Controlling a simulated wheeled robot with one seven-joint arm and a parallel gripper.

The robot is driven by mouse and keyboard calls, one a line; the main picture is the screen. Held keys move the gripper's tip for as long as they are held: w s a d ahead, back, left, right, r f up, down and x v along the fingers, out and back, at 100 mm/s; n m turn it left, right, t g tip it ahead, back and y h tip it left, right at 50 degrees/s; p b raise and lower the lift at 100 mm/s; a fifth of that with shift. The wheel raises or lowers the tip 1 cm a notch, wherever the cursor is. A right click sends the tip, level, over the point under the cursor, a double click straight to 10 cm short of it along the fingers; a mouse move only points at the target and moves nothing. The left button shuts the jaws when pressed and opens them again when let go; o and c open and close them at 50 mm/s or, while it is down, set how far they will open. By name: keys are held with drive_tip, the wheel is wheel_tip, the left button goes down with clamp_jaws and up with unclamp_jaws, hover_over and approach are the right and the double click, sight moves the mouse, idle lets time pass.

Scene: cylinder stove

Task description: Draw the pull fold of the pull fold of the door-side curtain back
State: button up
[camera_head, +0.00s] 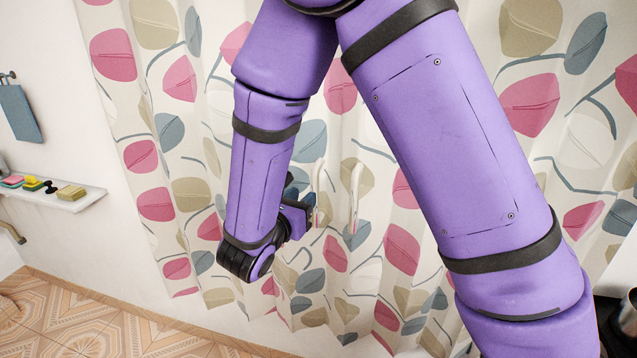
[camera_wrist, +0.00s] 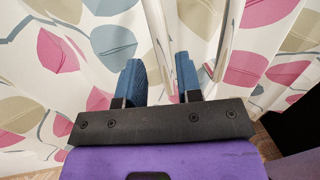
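The curtain (camera_head: 375,265) hangs in pale folds with pink, blue-grey, tan and white leaves. Two narrow upright pull folds stand out from it side by side: a left one (camera_head: 319,190) beside my fingers and a right one (camera_head: 355,190) apart from them. My gripper (camera_head: 304,205) is at the left fold, partly hidden by my wrist. In the wrist view, my two blue fingers (camera_wrist: 159,72) are spread apart, pointing at the curtain. A narrow pale fold (camera_wrist: 158,30) runs down between them. Whether either finger touches it is unclear.
A white wall shelf (camera_head: 60,197) with sponges is at the left, below a hanging blue cloth (camera_head: 20,112). Tan tiled floor (camera_head: 80,325) lies lower left. A dark metallic object (camera_head: 625,315) stands at the lower right edge. My arm covers much of the curtain.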

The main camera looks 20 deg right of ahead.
sight(318, 182)
drive_tip(key=x, duration=0.8)
drive_tip(key=shift+w+d, duration=0.15)
drive_tip(key=shift+c, duration=0.3)
clamp_jaws()
